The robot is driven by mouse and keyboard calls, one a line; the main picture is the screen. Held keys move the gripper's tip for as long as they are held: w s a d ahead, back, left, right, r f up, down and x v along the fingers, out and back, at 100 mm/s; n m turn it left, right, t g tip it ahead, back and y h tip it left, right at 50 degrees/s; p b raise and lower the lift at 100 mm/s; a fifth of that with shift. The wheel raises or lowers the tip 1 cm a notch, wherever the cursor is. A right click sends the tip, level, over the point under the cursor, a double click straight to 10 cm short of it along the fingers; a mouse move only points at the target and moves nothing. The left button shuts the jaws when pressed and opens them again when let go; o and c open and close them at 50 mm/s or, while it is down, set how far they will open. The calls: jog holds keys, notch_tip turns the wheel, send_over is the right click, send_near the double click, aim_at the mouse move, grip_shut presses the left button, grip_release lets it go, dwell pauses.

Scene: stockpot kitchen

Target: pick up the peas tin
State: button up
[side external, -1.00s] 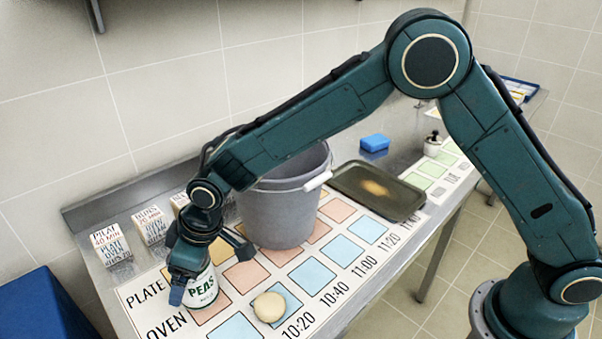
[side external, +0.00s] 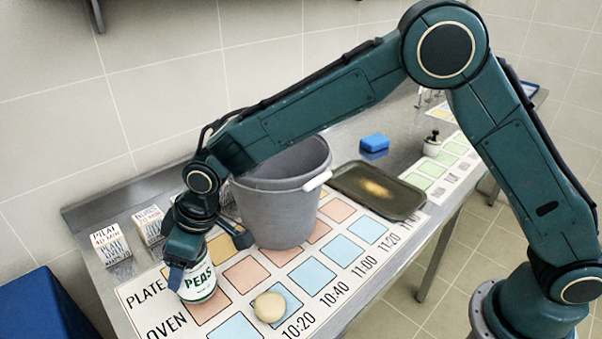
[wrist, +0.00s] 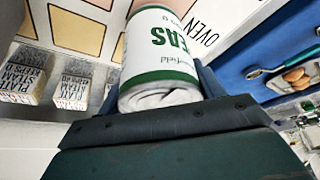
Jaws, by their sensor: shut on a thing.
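The peas tin (side external: 200,281) is white with green bands and green PEAS lettering. It is upright over the near left end of the printed mat. My gripper (side external: 183,272) comes down from above and is shut on the tin's upper part. In the wrist view the tin (wrist: 158,62) lies between the fingers of my gripper (wrist: 165,88), its label upside down. The far finger is mostly hidden. I cannot tell whether there is a gap under the tin.
A grey bucket (side external: 275,205) stands close behind my gripper. A round pale bun-like thing (side external: 269,307) is near the tin on the right. Small printed boxes (side external: 110,243) stand at the back left. A dark tray (side external: 375,191) and blue sponge (side external: 374,142) are farther right.

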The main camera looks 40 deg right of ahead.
notch_tip(320, 180, up, 18)
jog(key=shift+f, duration=0.2)
dwell(0.8)
